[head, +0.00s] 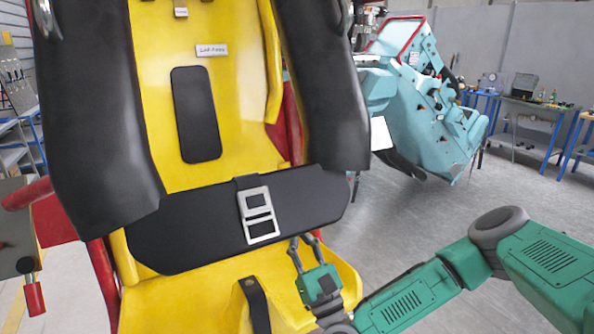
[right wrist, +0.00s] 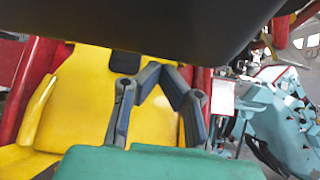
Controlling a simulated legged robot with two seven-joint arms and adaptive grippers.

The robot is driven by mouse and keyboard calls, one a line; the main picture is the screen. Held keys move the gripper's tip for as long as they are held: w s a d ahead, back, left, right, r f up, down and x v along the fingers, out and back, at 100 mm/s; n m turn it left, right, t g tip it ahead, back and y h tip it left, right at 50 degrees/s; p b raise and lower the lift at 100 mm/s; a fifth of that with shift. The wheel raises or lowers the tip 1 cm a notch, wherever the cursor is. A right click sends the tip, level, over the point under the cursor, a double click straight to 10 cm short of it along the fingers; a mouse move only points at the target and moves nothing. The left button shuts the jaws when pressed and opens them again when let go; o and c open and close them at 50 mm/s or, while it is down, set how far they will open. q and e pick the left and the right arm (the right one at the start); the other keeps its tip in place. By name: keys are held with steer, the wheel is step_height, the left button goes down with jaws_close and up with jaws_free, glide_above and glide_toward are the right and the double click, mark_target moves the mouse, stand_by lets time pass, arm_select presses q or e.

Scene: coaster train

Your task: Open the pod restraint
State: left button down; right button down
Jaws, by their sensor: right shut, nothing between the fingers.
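The pod restraint has two thick black shoulder pads (head: 320,85) hanging over the yellow seat (head: 235,75). A wide black lap pad (head: 190,230) lies across the seat, with a silver buckle (head: 259,214) at its centre. The restraint is down over the seat. My green right gripper (head: 303,243) is at the lap pad's lower edge, right of the buckle, shut with nothing held; contact cannot be told. In the right wrist view its fingers (right wrist: 160,90) point to the seat back, below a dark pad (right wrist: 150,25). My left gripper is not in view.
A red-handled lever (head: 34,297) hangs from a grey box at the left. A black strap (head: 255,305) lies on the seat front. A teal pod (head: 425,105) stands behind at right. Workbenches (head: 525,115) line the wall. The floor at right is open.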

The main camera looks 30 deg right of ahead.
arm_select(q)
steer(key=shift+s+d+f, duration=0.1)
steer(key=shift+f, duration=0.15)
arm_select(e)
steer(key=s+r, duration=0.3)
steer(key=shift+s+r, duration=0.1)
steer(key=shift+s, duration=0.2)
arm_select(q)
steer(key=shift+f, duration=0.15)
arm_select(e)
steer(key=shift+s+d+r, duration=0.1)
steer(key=shift+s+r, duration=0.05)
steer(key=shift+s, duration=0.05)
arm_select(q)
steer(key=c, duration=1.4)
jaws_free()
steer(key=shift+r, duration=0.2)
arm_select(e)
steer(key=shift+g, duration=0.3)
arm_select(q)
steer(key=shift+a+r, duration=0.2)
